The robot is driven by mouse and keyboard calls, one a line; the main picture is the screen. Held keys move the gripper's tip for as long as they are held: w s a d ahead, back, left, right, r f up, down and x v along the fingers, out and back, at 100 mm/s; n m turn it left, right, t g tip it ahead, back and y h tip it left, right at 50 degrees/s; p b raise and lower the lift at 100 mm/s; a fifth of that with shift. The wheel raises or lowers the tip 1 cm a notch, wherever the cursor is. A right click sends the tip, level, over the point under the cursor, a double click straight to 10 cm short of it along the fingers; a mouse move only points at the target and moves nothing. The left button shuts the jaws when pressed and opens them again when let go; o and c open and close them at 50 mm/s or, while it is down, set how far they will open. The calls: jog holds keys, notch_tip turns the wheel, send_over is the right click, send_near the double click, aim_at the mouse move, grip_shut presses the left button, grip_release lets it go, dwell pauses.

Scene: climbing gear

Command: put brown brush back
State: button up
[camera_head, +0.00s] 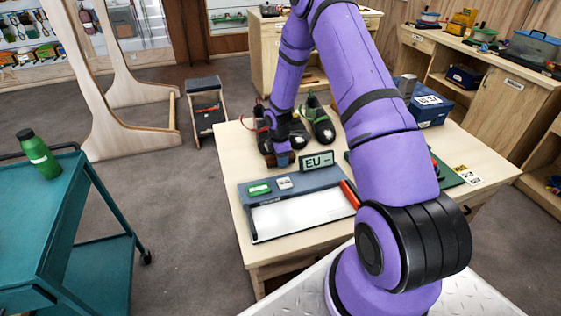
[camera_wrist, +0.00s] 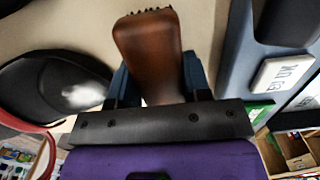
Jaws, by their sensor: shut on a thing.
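The brown brush (camera_wrist: 150,50) has a smooth brown body with dark bristles at its far end in the wrist view. My gripper (camera_wrist: 158,82) is shut on it, with one blue finger on each side. The brush is mostly hidden there by my wrist. I cannot tell whether it touches the table.
A green block (camera_head: 259,189) and a white block (camera_head: 284,183) lie on the tray's raised back strip. Black climbing shoes (camera_head: 319,122) sit behind my gripper. A blue box (camera_head: 430,108) is at the table's back right.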

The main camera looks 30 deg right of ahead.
jog(key=shift+f, duration=0.8)
jog(key=o, duration=0.8)
jog(key=shift+f, duration=0.1)
jog(key=shift+o, duration=0.2)
